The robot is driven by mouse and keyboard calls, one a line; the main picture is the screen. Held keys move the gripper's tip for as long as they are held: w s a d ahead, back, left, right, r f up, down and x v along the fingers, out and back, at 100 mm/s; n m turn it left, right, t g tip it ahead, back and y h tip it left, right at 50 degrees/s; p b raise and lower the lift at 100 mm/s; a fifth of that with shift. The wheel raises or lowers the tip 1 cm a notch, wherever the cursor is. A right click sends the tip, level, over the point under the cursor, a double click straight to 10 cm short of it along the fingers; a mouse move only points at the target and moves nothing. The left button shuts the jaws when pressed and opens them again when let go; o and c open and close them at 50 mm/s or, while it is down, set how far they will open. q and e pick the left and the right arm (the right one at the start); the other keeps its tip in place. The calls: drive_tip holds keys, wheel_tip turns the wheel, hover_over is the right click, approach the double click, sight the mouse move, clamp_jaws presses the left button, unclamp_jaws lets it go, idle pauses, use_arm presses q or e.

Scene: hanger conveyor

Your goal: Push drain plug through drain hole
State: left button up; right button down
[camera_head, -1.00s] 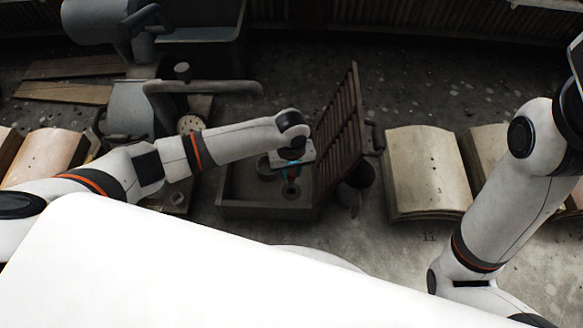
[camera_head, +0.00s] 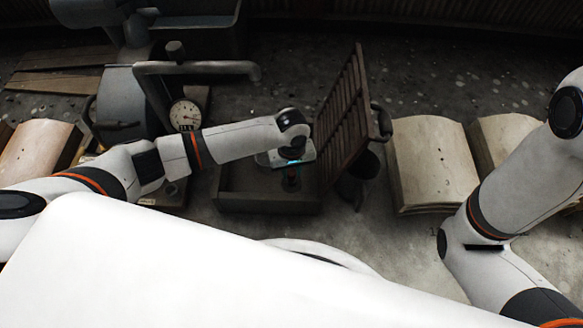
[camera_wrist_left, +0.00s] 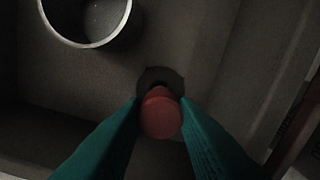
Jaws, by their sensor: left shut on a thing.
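The drain plug is red with a rounded end (camera_wrist_left: 161,116). In the left wrist view it sits between the teal fingers of my left gripper (camera_wrist_left: 160,122), which is shut on it. A dark round drain hole (camera_wrist_left: 160,76) in the grey basin floor (camera_wrist_left: 205,55) shows just beyond the plug, which overlaps its near edge. Whether the plug's far end is inside the hole is hidden. In the head view my left gripper (camera_head: 291,178) points down into the basin (camera_head: 265,204), with its fingers in shadow. My right arm shows at the right, but its gripper is out of frame.
A round metal cup (camera_wrist_left: 86,20) stands in the basin near the hole. A slatted wooden rack (camera_head: 345,118) leans upright at the basin's right side. A pipe (camera_head: 200,68) and a dial gauge (camera_head: 185,115) stand behind my left arm. Open books (camera_head: 430,165) lie to the right.

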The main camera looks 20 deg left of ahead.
sight(291, 178)
use_arm(q)
drive_tip(key=shift+f+p, duration=0.35)
drive_tip(key=shift+f, duration=0.1)
idle(0.4)
drive_tip(key=shift+f, duration=1.8)
idle(1.7)
drive_tip(key=o, duration=0.7)
drive_tip(key=o, duration=0.5)
drive_tip(key=shift+o, duration=0.2)
